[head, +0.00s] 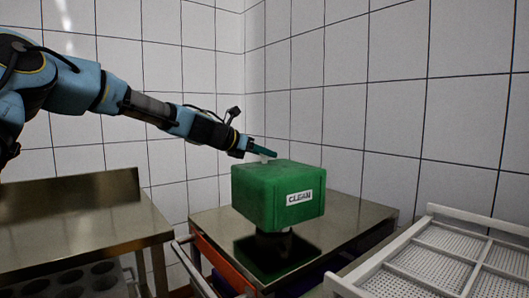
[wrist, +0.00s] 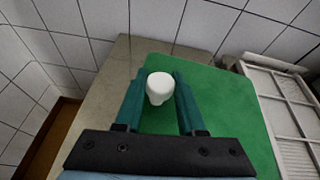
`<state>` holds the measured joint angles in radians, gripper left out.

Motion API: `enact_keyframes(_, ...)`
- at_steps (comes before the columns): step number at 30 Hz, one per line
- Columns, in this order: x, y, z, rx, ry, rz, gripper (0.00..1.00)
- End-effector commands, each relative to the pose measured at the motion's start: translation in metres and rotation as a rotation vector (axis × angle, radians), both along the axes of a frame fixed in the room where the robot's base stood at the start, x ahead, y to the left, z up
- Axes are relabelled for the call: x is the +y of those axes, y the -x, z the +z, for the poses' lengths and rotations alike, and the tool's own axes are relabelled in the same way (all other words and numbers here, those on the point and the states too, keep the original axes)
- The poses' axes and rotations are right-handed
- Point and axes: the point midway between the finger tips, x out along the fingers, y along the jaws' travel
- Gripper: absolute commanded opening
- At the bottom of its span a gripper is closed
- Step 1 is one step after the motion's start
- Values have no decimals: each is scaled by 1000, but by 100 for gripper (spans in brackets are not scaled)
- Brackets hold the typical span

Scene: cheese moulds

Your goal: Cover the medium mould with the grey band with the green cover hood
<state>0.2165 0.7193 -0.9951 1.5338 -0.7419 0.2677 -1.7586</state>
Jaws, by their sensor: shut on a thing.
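The green cover hood (head: 278,195), a box with a "CLEAN" label, hangs in the air above the steel table in the head view. My gripper (head: 266,153) is shut on the white knob on its top. In the wrist view the knob (wrist: 160,88) sits between my two teal fingers, with the green hood top (wrist: 225,105) below. A dark, low object (head: 272,243) shows partly under the hood; its upper part is hidden, and I cannot make out a grey band or tell whether it is the medium mould.
The steel table (head: 345,215) carries a dark green patch, perhaps the hood's reflection. White mesh trays (head: 440,262) stand at the right. Another steel table (head: 75,205) is at the left, with a rack of round holes (head: 75,280) below. Tiled walls close off the back.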

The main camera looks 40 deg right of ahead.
Motion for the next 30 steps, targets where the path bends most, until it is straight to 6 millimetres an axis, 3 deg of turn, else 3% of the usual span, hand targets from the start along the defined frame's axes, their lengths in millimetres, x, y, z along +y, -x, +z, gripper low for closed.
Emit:
enact_keyframes(18, 0, 0, -43, 1, 1, 1, 0)
enact_keyframes(30, 0, 0, -54, 1, 1, 1, 0)
